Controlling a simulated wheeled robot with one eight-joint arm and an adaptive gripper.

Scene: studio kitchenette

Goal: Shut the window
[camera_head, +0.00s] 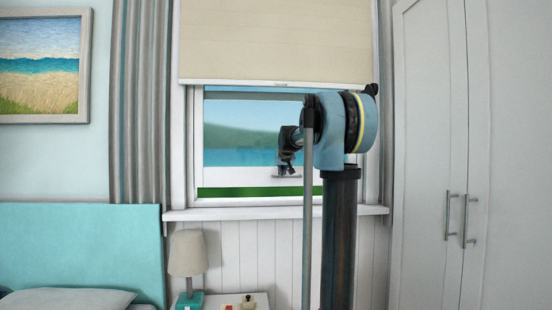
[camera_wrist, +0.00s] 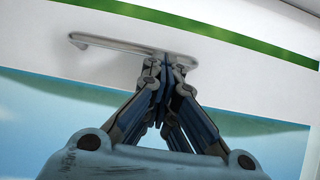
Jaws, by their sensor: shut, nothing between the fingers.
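The window (camera_head: 240,128) is a white sash window with a blind over its upper part. Its lower sash rail (camera_head: 235,179) sits a little above the sill, with a narrow green strip of outdoors showing below it. The rail also shows in the wrist view (camera_wrist: 240,55), where the picture is turned over and the green strip lies at the top. A slim metal handle (camera_wrist: 105,44) is fixed on the rail. My gripper (camera_wrist: 168,66) is shut and empty, its fingertips at the handle; I cannot tell whether they touch it. In the head view my gripper (camera_head: 285,168) is before the rail, partly hiding the handle.
The window sill (camera_head: 250,213) runs below the window. A lamp (camera_head: 187,257) stands on a nightstand (camera_head: 262,300) beneath it. A bed with a turquoise headboard (camera_head: 80,245) is at left, a white wardrobe (camera_head: 430,130) at right. A grey curtain (camera_head: 140,100) hangs left of the window.

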